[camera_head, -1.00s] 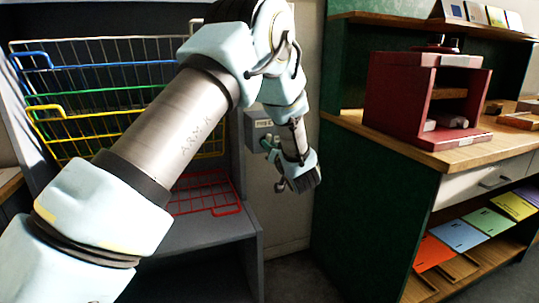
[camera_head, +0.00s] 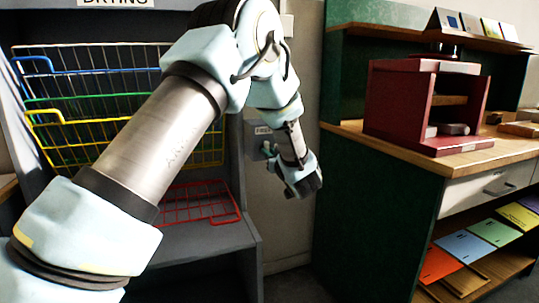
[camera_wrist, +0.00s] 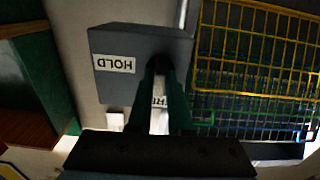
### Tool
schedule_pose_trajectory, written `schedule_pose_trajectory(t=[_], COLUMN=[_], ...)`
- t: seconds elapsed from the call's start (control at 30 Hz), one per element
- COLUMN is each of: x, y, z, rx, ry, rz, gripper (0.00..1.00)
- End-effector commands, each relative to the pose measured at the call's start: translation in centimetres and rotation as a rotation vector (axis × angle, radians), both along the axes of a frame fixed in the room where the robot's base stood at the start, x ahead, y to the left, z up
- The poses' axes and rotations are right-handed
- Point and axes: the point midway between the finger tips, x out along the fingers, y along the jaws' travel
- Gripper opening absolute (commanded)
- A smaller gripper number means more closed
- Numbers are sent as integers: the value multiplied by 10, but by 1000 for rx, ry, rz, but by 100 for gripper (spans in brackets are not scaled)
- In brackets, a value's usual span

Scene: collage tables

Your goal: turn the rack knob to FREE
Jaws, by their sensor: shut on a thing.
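The grey knob box (camera_wrist: 135,45) fills the upper middle of the wrist view, with a HOLD label (camera_wrist: 114,64) on its face. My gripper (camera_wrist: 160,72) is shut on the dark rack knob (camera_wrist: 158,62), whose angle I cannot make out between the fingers. A second white label, partly covered, shows between the fingers. In the head view the same box (camera_head: 258,117) sits on the right side of the drying rack, with a label reading like FREE. My gripper (camera_head: 270,150) is at its lower right part there.
The drying rack (camera_head: 243,215) holds wire trays, including a lowered red tray (camera_head: 200,212), left of my gripper. A green cabinet (camera_head: 365,215) stands to the right, carrying a red wooden press (camera_head: 400,108). A narrow strip of pale wall lies between rack and cabinet.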

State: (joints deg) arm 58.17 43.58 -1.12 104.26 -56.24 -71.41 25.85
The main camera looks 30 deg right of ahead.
Motion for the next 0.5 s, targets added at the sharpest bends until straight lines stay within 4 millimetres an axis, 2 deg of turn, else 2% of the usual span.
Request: schedule_pose_trajectory(t=[0.17,0.2,0.43,0.5], x=[-1,-1,0,0], y=[-1,-1,0,0], z=[-1,-1,0,0], rx=[-1,-1,0,0], ry=[2,2,1,1], rz=[-1,-1,-1,0], gripper=[0,22,48,48])
